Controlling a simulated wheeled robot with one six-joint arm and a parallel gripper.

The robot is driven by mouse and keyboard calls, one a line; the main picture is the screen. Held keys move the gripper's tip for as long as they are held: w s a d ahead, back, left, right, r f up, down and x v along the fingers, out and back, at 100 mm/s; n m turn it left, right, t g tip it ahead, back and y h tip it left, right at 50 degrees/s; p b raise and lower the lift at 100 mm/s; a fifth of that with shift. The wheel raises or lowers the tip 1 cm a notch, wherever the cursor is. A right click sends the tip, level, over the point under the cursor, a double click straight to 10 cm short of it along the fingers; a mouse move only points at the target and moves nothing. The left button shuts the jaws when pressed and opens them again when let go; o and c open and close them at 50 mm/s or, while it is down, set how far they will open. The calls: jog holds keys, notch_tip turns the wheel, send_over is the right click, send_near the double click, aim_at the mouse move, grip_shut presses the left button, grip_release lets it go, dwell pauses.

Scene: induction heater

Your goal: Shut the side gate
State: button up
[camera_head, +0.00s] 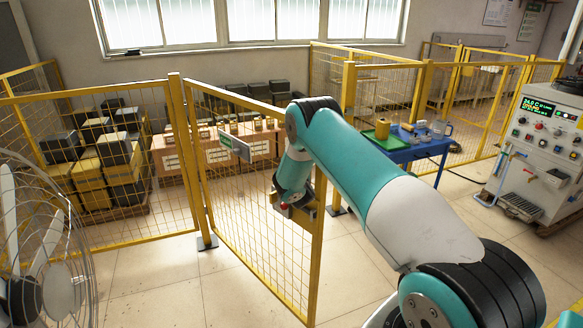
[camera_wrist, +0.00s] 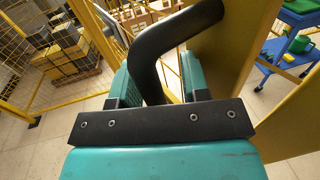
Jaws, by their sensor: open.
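The side gate (camera_head: 250,190) is a yellow-framed wire mesh panel with a small green-and-white sign. It hangs from a yellow post (camera_head: 185,150) on its left and stands open, swung toward me. Its free edge is apart from the far yellow post (camera_head: 348,100). My gripper (camera_head: 290,205) is at the gate's free edge, partly hidden by my arm in the head view. In the wrist view, a black curved handle (camera_wrist: 165,35) runs between the two teal fingers of my gripper (camera_wrist: 158,82). The jaws are open around it; I cannot tell whether they touch.
A blue table (camera_head: 425,150) with a green tray and small items stands beyond the gate opening. A white control cabinet (camera_head: 545,150) is at the right. A fan (camera_head: 45,240) stands at the near left. Stacked crates (camera_head: 105,160) lie behind the fence.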

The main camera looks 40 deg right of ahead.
jog(key=b+v, duration=1.7)
jog(key=b, duration=0.2)
jog(key=shift+s+a, duration=0.1)
jog(key=shift+s, duration=0.05)
jog(key=shift+c, duration=0.3)
